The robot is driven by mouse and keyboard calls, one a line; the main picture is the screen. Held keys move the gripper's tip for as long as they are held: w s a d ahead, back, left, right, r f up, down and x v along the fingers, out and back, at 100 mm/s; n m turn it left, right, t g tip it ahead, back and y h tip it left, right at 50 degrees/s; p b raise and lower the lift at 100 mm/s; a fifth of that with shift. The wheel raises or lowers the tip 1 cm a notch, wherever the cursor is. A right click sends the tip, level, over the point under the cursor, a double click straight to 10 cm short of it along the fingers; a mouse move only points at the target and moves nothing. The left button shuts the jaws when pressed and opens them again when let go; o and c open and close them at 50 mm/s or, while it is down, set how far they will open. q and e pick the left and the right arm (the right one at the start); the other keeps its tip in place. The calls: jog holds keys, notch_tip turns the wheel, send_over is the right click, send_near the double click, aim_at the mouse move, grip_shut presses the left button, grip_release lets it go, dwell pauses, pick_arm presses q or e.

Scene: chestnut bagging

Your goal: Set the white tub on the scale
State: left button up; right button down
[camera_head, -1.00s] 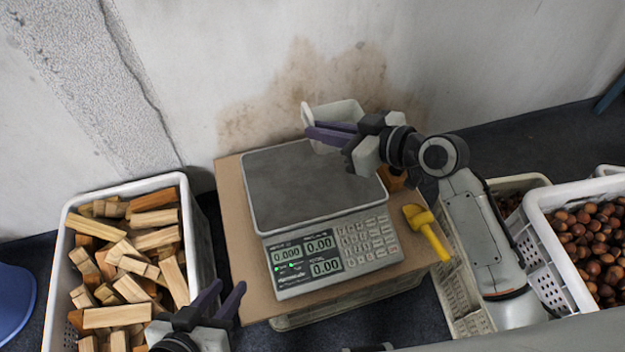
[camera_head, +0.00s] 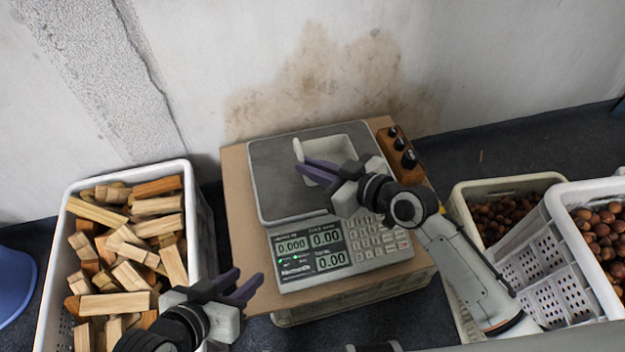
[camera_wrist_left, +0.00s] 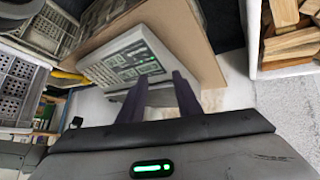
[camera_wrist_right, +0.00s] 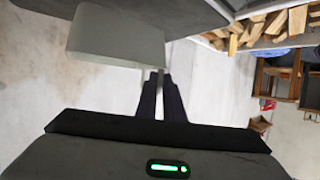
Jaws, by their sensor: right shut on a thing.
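The white tub (camera_head: 345,143) is over the grey plate of the scale (camera_head: 272,185), towards its back right. I cannot tell whether its bottom touches the plate; the scale's display reads 0.000. My right gripper (camera_head: 308,170) is shut on the tub at its near left side and covers part of it. In the right wrist view the tub (camera_wrist_right: 115,40) hangs beyond the fingers (camera_wrist_right: 161,92), close to the scale's dark plate. My left gripper (camera_head: 246,285) is open and empty, in front of the scale and to its left. The scale (camera_wrist_left: 130,60) also shows in the left wrist view.
The scale stands on a brown board (camera_head: 238,200). A crate of wood blocks (camera_head: 190,172) is at left. Crates of chestnuts (camera_head: 545,182) are at right. A wooden block with black knobs (camera_head: 390,142) sits at the board's back right. A stained wall rises behind.

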pick_arm(q)
jog(key=shift+w+d+f+m+g+b, duration=0.1)
jog(key=shift+d+f+m+g+b, duration=0.3)
jog(key=shift+b, duration=0.4)
pick_arm(e)
jog(key=shift+f, duration=1.8)
pick_arm(q)
jog(key=shift+d+f, duration=0.1)
pick_arm(e)
jog(key=shift+f, duration=0.25)
jog(key=c, duration=1.9)
grip_release()
pick_arm(q)
jog(key=shift+d, duration=0.1)
pick_arm(e)
jog(key=shift+r, duration=0.1)
